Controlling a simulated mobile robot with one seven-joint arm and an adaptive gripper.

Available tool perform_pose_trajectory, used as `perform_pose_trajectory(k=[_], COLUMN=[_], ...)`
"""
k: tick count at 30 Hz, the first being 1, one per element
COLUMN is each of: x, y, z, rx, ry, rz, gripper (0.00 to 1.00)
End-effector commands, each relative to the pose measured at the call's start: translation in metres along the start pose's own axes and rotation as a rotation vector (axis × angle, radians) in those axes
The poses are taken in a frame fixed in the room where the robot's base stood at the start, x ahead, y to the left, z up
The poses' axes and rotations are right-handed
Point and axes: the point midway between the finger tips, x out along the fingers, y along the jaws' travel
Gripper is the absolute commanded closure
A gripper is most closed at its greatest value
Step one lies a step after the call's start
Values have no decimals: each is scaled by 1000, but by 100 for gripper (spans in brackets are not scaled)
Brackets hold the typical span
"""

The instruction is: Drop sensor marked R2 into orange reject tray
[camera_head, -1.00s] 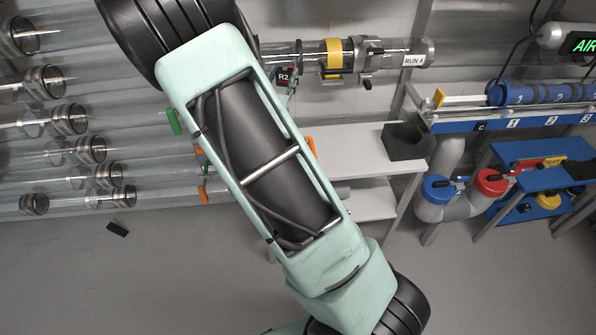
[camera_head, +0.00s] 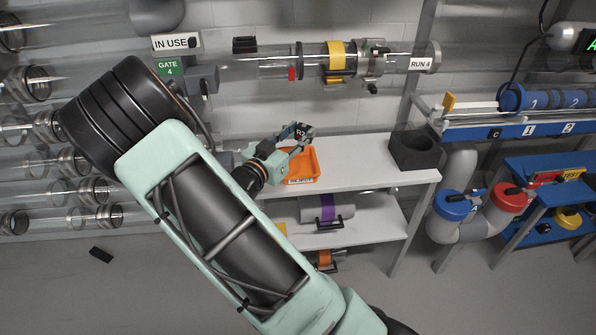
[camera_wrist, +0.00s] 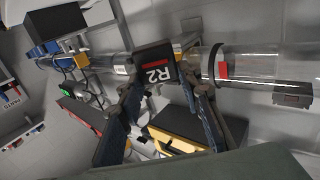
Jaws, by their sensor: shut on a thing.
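The dark sensor marked R2 (camera_head: 300,129) is held in the fingertips of my gripper (camera_head: 296,143). In the wrist view the sensor (camera_wrist: 155,66) shows its white R2 label, sideways, between the two finger ends (camera_wrist: 160,88). The orange reject tray (camera_head: 312,166) sits on the white shelf. In the head view the sensor appears over the tray's back edge, apart from its floor; its exact height above the tray is unclear. My gripper and arm hide the tray's left part.
A dark open box (camera_head: 412,150) stands at the shelf's right end. The clear RUN 4 tube (camera_head: 265,68) runs above the shelf, with the GATE 4 box (camera_head: 203,80) to its left. The white shelf (camera_head: 365,165) is bare between tray and box.

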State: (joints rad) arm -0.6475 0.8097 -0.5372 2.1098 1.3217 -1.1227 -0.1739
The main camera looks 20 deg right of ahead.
Motion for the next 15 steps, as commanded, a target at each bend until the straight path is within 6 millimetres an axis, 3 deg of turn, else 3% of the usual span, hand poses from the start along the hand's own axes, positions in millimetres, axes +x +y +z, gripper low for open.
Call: perform_pose_trajectory(k=[7, 15], x=[0, 0], y=[0, 0], z=[35, 44], rx=[0, 1], ry=[1, 1], rz=[0, 0], gripper=[92, 92])
